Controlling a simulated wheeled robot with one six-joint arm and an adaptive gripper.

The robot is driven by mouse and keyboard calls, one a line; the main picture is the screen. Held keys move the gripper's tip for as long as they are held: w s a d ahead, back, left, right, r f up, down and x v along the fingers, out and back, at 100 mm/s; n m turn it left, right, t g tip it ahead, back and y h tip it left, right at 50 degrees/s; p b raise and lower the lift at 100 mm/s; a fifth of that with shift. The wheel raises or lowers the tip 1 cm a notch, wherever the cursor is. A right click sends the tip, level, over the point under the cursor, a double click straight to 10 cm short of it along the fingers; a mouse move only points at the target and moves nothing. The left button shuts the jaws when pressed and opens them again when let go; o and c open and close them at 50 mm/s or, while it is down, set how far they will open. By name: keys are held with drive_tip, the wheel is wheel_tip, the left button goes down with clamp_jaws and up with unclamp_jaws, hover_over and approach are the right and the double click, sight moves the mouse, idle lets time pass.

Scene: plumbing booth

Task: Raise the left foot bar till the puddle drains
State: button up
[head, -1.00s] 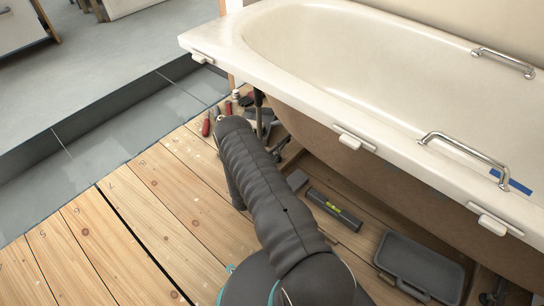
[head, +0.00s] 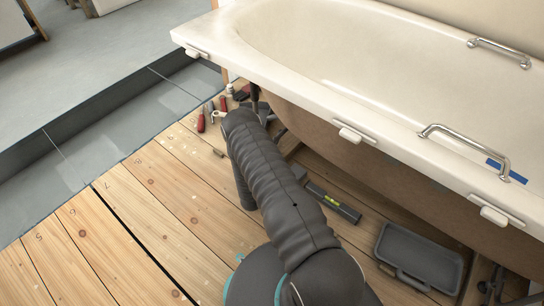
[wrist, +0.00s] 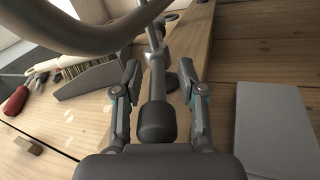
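The white bathtub (head: 330,110) stands over the plank floor. A dark post (head: 255,97) shows under its left end in the head view. In the wrist view a grey metal bar (wrist: 156,62) with a thick dark end (wrist: 157,122) runs away from me, and looks like the left foot bar. My gripper (wrist: 158,80) is open, with one finger on each side of the bar and gaps visible on both sides. My arm hides the gripper in the head view. I cannot make out a puddle in the tub.
Red-handled tools (head: 201,121) and a brush (wrist: 90,76) lie left of the bar. A small wooden block (wrist: 27,145) lies at left. The front planks (head: 150,235) are clear.

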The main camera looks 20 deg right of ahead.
drive_tip(key=shift+a, duration=0.15)
drive_tip(key=shift+s+a, duration=0.2)
drive_tip(key=v, duration=1.1)
drive_tip(key=shift+s, duration=0.2)
